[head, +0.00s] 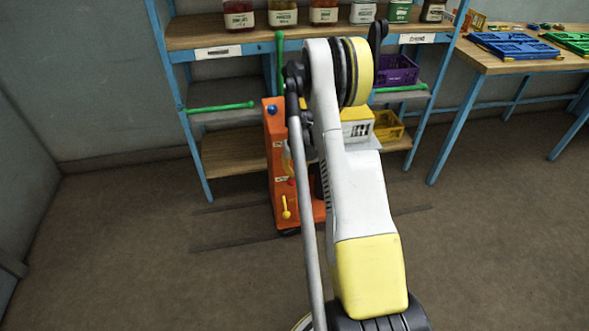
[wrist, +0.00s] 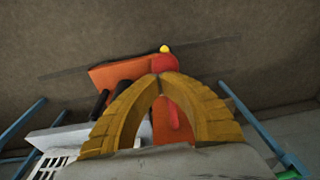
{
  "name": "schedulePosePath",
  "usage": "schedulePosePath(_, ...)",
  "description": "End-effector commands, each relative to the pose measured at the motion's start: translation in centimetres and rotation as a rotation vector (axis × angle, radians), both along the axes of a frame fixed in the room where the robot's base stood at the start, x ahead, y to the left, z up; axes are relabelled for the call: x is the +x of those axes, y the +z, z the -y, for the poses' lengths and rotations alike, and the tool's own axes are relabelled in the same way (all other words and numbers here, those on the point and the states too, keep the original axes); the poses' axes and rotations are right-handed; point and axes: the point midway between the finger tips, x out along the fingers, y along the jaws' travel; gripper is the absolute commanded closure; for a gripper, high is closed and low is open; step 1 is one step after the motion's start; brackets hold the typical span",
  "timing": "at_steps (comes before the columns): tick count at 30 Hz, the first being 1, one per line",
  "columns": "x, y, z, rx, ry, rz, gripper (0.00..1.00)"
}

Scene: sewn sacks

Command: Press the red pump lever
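An orange machine (head: 280,150) stands on the floor in front of the shelf; it also shows in the wrist view (wrist: 110,75). The red lever (wrist: 165,63) has a rounded end just past my fingertips, and part of its red length shows between the fingers. In the head view only a small red part (head: 291,181) is visible beside my arm. My gripper (wrist: 160,78) has two yellow curved fingers whose tips meet in an arch. I see nothing held between them. The tips overlap the lever in view; whether they touch it I cannot tell. My arm hides most of the gripper in the head view.
A yellow lever (head: 286,205) is low on the machine's front, and a blue knob (head: 271,110) is near its top. Green bars (head: 222,107) stick out by the blue-framed shelf (head: 232,153). A table (head: 520,60) stands right. Floor is open left and right.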

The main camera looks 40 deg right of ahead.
Motion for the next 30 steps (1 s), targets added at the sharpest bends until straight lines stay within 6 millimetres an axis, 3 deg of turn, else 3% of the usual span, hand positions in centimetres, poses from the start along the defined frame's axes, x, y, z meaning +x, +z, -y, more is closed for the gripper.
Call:
schedulePosePath(12, -0.5, -3.8, -0.3, -0.018, 0.0, 0.03, 1.0)
schedulePosePath(30, -0.5, -4.5, -0.3, -0.018, 0.0, 0.029, 1.0)
